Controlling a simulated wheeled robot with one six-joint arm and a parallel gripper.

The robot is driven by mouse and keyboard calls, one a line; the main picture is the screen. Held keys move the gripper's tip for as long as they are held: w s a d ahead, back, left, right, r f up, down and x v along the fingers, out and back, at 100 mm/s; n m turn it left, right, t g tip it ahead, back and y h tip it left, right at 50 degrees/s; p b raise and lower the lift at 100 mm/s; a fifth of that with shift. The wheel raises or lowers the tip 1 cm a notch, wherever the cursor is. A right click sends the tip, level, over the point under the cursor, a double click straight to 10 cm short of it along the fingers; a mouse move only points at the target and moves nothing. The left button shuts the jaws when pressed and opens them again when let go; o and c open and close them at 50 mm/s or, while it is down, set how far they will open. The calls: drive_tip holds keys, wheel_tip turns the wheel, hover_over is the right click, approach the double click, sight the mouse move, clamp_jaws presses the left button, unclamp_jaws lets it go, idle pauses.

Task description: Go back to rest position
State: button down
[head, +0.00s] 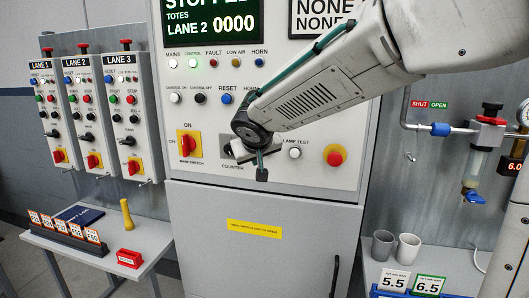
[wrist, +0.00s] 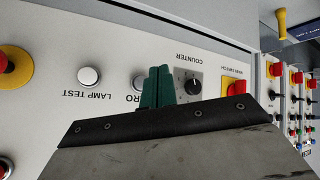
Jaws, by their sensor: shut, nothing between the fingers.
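My gripper (head: 262,174) is in front of the grey control panel (head: 210,150), over the area between the counter knob and the lamp test button. Its green fingers (wrist: 157,87) are together and empty in the wrist view, partly covering the button labelled with letters ending in RO. The black counter knob (wrist: 193,84) shows just beside the fingers. I cannot tell whether the fingertips touch the panel. My arm reaches in from the upper right in the head view.
A red emergency button (head: 334,155) and the white lamp test button (head: 294,153) are close right of my gripper. The red main switch (head: 187,147) is to the left. Lane boxes (head: 128,115) hang further left. Two cups (head: 408,247) stand on the right table. The cabinet door below is closed.

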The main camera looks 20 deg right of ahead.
idle(0.4)
drive_tip(key=s+d+f+g+y, duration=0.1)
drive_tip(key=s+f+g, duration=0.1)
drive_tip(key=s, duration=1)
drive_tip(key=s+d+f+g+y, duration=0.1)
drive_tip(key=s+f+g, duration=0.1)
drive_tip(key=s, duration=1)
drive_tip(key=s+d+f+g+y, duration=0.1)
drive_tip(key=s+d+f+g, duration=0.1)
drive_tip(key=s, duration=1)
drive_tip(key=shift+s+f+g, duration=0.15)
drive_tip(key=shift+g, duration=0.75)
